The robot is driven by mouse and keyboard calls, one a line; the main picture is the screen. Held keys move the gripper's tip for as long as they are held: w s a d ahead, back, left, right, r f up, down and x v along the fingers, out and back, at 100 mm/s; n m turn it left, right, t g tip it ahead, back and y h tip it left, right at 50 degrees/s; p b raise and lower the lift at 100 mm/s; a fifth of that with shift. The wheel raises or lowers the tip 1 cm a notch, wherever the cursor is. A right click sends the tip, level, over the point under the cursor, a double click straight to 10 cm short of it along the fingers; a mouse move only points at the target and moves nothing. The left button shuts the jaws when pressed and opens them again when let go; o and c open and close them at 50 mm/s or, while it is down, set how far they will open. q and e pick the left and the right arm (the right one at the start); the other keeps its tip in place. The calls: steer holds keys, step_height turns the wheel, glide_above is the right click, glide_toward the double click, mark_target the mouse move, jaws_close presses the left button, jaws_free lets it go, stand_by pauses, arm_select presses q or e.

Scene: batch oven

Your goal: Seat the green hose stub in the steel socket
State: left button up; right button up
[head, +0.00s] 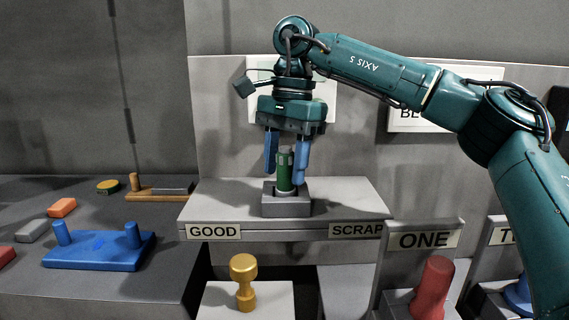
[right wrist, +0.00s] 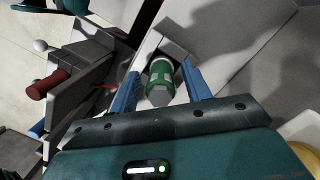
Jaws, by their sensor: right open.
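The green hose stub (head: 285,172) stands upright in the steel socket (head: 286,206), a grey block on the light shelf. Its lower end is hidden inside the socket, so I cannot tell how deep it sits. My right gripper (head: 283,180) points down over it, open, with one blue finger on each side of the stub. In the right wrist view the stub (right wrist: 160,74) shows between the two spread fingers (right wrist: 158,84), with gaps visible beside it. The socket (right wrist: 172,48) shows behind it there. My left gripper is not in view.
The shelf (head: 345,195) carries GOOD and SCRAP labels. A gold knob (head: 245,280) stands below it. A red cylinder (head: 434,285) sits in the bin labelled ONE. A blue two-post fixture (head: 98,252) and small blocks lie on the left bench. A wall stands close behind.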

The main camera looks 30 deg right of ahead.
steer(key=r+p, duration=0.1)
steer(key=r, duration=0.2)
steer(key=d+r+p, duration=0.1)
steer(key=r, duration=0.3)
steer(key=r+p, duration=0.1)
steer(key=r, duration=0.3)
steer(key=shift+w+d+r, duration=0.1)
steer(key=shift+w+d, duration=0.15)
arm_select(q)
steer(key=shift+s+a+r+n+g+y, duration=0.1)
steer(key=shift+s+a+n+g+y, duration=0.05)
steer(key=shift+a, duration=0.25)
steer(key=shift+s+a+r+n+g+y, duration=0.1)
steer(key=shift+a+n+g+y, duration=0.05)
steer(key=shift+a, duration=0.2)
arm_select(e)
steer(key=shift+d+r, duration=0.1)
steer(key=shift+r, duration=0.15)
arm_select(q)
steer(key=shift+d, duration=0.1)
